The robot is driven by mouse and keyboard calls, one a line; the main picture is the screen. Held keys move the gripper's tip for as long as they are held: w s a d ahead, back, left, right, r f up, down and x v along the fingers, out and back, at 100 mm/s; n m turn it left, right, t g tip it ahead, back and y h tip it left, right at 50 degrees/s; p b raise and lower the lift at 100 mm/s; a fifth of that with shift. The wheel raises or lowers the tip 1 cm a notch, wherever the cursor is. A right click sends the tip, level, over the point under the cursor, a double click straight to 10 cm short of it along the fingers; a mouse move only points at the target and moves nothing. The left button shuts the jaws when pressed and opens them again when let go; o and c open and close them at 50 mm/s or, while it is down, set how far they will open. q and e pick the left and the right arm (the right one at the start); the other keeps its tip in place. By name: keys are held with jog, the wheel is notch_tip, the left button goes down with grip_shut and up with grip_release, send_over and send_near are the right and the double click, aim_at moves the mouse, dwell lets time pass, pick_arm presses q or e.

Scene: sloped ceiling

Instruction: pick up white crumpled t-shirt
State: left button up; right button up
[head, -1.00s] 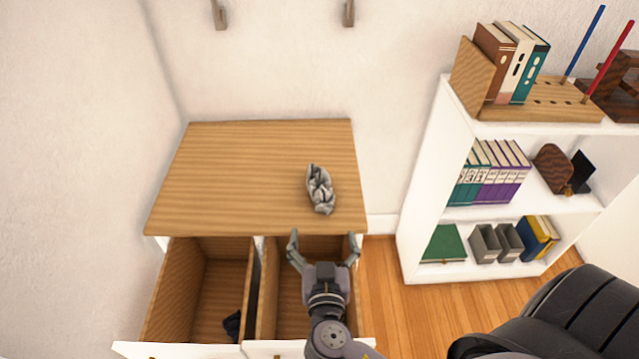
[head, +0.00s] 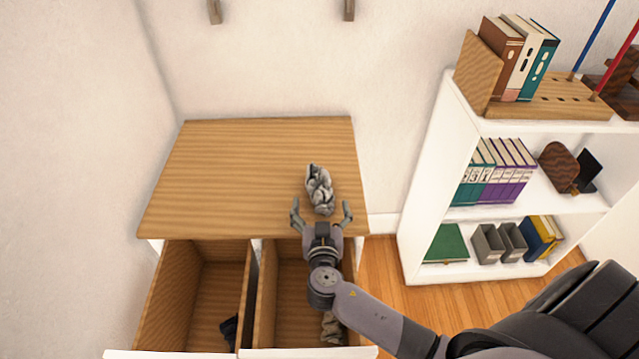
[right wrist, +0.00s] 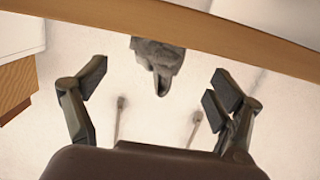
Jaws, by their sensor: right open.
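A crumpled white-grey t-shirt (head: 320,190) lies on the wooden dresser top (head: 240,165), near its right front part. My right gripper (head: 321,212) is open at the front edge of the top, just in front of the t-shirt, with its fingers spread to either side of the cloth's near end. In the right wrist view the t-shirt (right wrist: 158,62) shows beyond and between the open fingers (right wrist: 155,90), apart from them. My left gripper is not in view.
Two drawers stand open below the top. The left drawer (head: 205,290) holds a dark item (head: 229,330); the right one holds a light crumpled cloth (head: 332,328), partly behind my arm. A white bookshelf (head: 425,190) stands at the right. The left of the top is clear.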

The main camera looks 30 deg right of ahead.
aim_at(318, 182)
jog(key=p+x, duration=0.1)
jog(key=x, duration=0.4)
jog(key=shift+w+d, duration=0.1)
jog(key=shift+w+d+f+p, duration=0.2)
jog(key=shift+w+p, duration=0.1)
jog(key=shift+w, duration=0.15)
jog(key=shift+c, duration=0.2)
